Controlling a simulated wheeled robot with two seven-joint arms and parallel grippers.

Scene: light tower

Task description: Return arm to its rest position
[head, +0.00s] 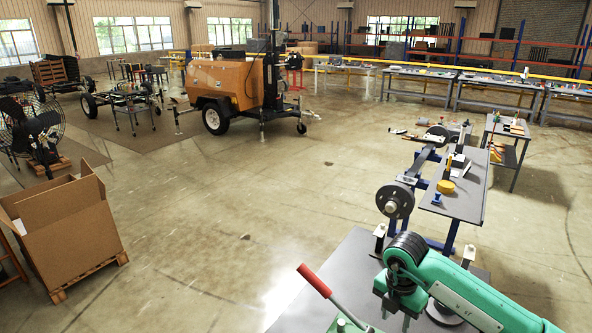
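My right arm, green with dark joints, comes in from the lower right. Its dark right gripper (397,303) points down above the grey tabletop (338,262) at the bottom of the head view. I see nothing held in it, but its fingers are too small and dark to tell whether they are open or shut. My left arm and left gripper are not in view. An orange light tower trailer (228,82) stands far off at the upper middle, with its dark mast upright.
A red-handled lever (314,280) rises from the near tabletop, left of my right gripper. A grey bench (467,190) with a yellow round object (446,187) stands beyond. A cardboard box (68,226) on a pallet is at left. The middle floor is clear.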

